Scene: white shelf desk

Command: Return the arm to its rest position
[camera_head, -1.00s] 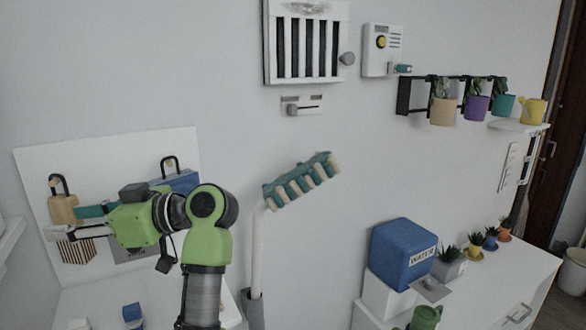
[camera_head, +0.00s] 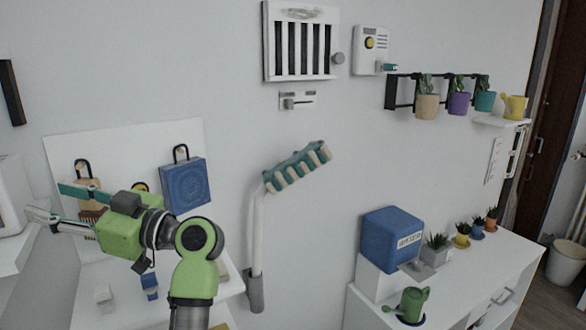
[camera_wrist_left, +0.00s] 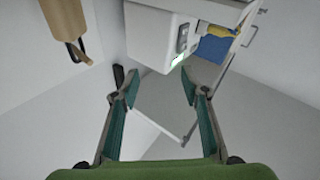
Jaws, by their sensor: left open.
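My left gripper (camera_head: 48,202) is open at the left of the head view, its arm rising from the bottom. It is in front of a white wall panel (camera_head: 120,140) and points left. In the left wrist view its two teal-padded fingers (camera_wrist_left: 160,88) stand apart with nothing between them. My right gripper is in neither view.
A blue square item (camera_head: 185,185) hangs on the panel. A tan item (camera_wrist_left: 65,18) with a black loop is close at upper left in the wrist view, near a white boxy unit (camera_wrist_left: 155,38). A white desk holds a blue water box (camera_head: 390,235) and plants.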

